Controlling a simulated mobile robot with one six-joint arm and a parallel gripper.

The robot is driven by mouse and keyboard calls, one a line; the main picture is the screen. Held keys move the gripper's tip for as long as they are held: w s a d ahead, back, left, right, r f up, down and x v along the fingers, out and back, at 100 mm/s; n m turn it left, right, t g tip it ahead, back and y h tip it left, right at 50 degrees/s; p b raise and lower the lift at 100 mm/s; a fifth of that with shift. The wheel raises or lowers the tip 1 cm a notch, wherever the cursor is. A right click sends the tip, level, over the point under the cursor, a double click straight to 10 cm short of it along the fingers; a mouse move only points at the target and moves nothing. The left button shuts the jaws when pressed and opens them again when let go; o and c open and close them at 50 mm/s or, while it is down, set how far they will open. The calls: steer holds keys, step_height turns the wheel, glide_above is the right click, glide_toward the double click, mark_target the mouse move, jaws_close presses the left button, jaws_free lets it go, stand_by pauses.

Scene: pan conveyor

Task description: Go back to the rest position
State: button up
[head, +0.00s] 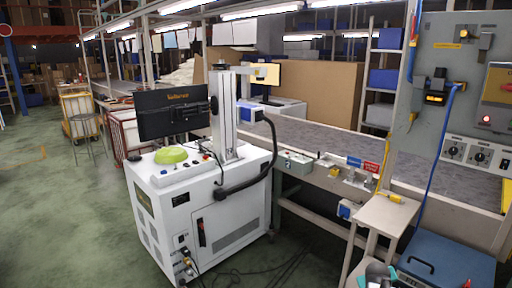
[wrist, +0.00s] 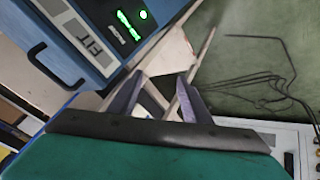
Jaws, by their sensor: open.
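My gripper (wrist: 157,98) shows in the wrist view with its two grey-purple fingers spread apart. Nothing is held between them. Beyond the fingers are a pale stand and the green floor (wrist: 235,60). In the head view, a dark and teal part of my arm (head: 378,275) shows at the bottom edge, right of centre, in front of the small pale table (head: 388,213). The fingertips cannot be made out there.
A blue box with a handle (head: 445,262) stands right of my arm; its lit green display (wrist: 130,25) shows in the wrist view. A white machine cabinet (head: 165,215) carries a monitor (head: 172,113) and a lime-green object (head: 171,155). Cables lie on the floor. Open floor extends left.

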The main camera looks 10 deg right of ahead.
steer(key=s+a+f+g+y, duration=0.2)
steer(key=s+a+f, duration=0.4)
steer(key=a+f, duration=0.45)
steer(key=s+a+f+g+y, duration=0.25)
steer(key=s+a+f, duration=0.4)
steer(key=a, duration=0.65)
steer(key=s+a+f+g+p, duration=0.1)
steer(key=s+a+f+g, duration=0.2)
steer(key=s, duration=0.7)
steer(key=s+a+f+g, duration=0.3)
steer(key=s+a+f, duration=0.4)
steer(key=s+a, duration=0.4)
steer(key=shift+a+n+y+p, duration=0.35)
steer(key=shift+a+n+y, duration=0.05)
steer(key=shift+a+y, duration=0.1)
steer(key=shift+g, duration=0.25)
steer(key=c, duration=0.3)
steer(key=shift+d, duration=0.1)
